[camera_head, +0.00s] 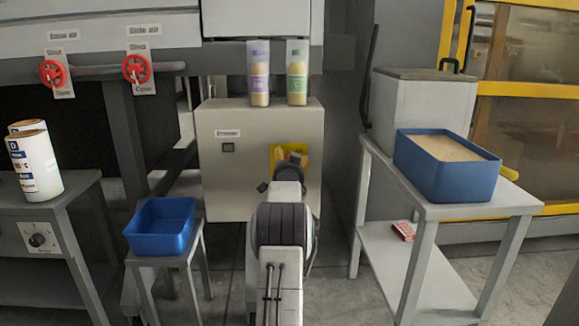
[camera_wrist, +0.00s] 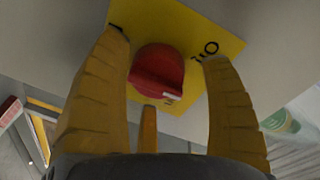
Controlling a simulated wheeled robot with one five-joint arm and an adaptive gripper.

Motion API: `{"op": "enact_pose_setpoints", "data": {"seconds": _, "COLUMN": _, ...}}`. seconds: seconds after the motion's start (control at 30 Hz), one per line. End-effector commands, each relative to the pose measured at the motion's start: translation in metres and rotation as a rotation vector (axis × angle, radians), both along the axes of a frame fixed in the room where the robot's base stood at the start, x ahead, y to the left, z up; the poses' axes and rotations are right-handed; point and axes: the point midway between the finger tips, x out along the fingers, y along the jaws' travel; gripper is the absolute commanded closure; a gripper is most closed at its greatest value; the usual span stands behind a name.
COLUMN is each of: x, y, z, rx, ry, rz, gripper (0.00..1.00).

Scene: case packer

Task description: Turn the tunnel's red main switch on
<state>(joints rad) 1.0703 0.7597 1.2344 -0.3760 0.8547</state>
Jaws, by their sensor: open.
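The red main switch (camera_wrist: 157,72) is a round red knob on a yellow plate (camera_wrist: 180,18) in the wrist view. Letters reading ON, turned in the picture, show on the plate right of the knob. The yellow plate also shows on the grey cabinet (camera_head: 228,185) in the head view, where my arm hides most of the knob. My gripper (camera_wrist: 168,52) is open, with a yellow finger on the left and one on the right of the knob and a third below it. Gaps show between the side fingers and the knob. I cannot tell the knob's setting for sure.
Two bottles, purple-labelled (camera_head: 259,75) and green-labelled (camera_head: 297,75), stand on the cabinet. A blue bin (camera_head: 161,228) sits on a stool at left. A blue crate (camera_head: 447,183) sits on the right table. Red valve handles (camera_head: 136,69) are at upper left.

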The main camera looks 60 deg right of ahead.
Motion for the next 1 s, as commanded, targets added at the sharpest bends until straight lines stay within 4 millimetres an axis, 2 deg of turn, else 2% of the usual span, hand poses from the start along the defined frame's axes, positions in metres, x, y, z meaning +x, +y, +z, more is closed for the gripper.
{"op": "enact_pose_setpoints", "data": {"seconds": 0.27, "x": -0.008, "y": 0.014, "z": 0.001, "rx": 0.0, "ry": 0.0, "rz": 0.0, "gripper": 0.27}}
{"op": "enact_pose_setpoints", "data": {"seconds": 1.0, "x": -0.051, "y": 0.091, "z": 0.006, "rx": -0.002, "ry": -0.001, "rz": -0.001, "gripper": 0.27}}
